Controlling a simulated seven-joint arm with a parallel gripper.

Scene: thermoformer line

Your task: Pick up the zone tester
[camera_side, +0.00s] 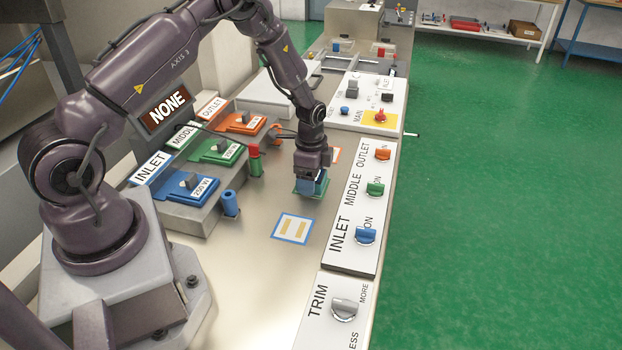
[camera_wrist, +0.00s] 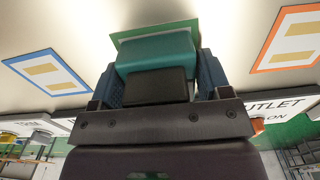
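A teal block with a dark top (camera_wrist: 155,55), which I take for the zone tester, stands between my gripper's fingers in the wrist view. My gripper (camera_side: 310,180) points straight down, low over the bench, in the side view. In the wrist view, the blue fingers of my gripper (camera_wrist: 160,78) lie along both sides of the block with no clear gap, so it looks shut on it. A green edge (camera_wrist: 122,38) shows just beyond the block, seemingly of a green-bordered pad under it. The block's underside is hidden.
A blue-bordered pad (camera_side: 292,229) and an orange-bordered pad (camera_side: 335,155) lie either side. The switch panel (camera_side: 360,245) is at the right. Blue, green and orange modules stand left, with a blue post (camera_side: 230,203) and a red-topped green post (camera_side: 255,160). The display (camera_side: 167,107) reads NONE.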

